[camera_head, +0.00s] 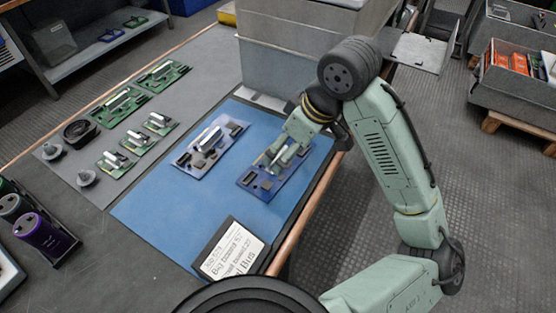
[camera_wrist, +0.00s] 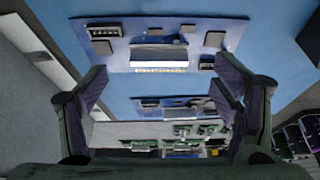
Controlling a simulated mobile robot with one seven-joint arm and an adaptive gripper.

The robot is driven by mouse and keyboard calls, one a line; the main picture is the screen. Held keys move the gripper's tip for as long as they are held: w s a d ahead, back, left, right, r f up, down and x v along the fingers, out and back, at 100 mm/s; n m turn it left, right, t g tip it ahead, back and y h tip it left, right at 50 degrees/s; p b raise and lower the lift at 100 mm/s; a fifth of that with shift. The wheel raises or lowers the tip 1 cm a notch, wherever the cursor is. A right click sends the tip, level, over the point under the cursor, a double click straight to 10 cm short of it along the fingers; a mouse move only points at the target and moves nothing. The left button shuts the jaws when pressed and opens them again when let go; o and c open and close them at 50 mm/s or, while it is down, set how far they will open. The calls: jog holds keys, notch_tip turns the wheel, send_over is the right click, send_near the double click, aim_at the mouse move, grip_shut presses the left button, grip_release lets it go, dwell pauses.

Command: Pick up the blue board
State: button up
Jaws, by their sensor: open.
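Two blue boards lie flat on a blue mat (camera_head: 150,215). My gripper (camera_head: 280,160) is over the right blue board (camera_head: 263,189), near its middle, and hides part of it. The left blue board (camera_head: 194,158) carries a bright silver block and lies clear of my gripper. In the wrist view one blue board (camera_wrist: 118,57) spans the top, and another blue board (camera_wrist: 172,112) lies beyond it. My gripper (camera_wrist: 160,78) is open there, its fingers apart on either side with nothing between them. I cannot tell whether the fingertips touch the board.
Several green boards (camera_head: 163,74) and a black round part (camera_head: 79,131) lie on the grey surface at left. A grey bin (camera_head: 285,72) stands behind the mat. A printed sign (camera_head: 233,250) stands at the front edge.

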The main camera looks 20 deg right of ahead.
aim_at(279, 155)
jog(key=x, duration=0.4)
jog(key=shift+w+a+f, duration=0.15)
jog(key=shift+w+a, duration=0.1)
jog(key=shift+w, duration=0.05)
jog(key=c, duration=1.4)
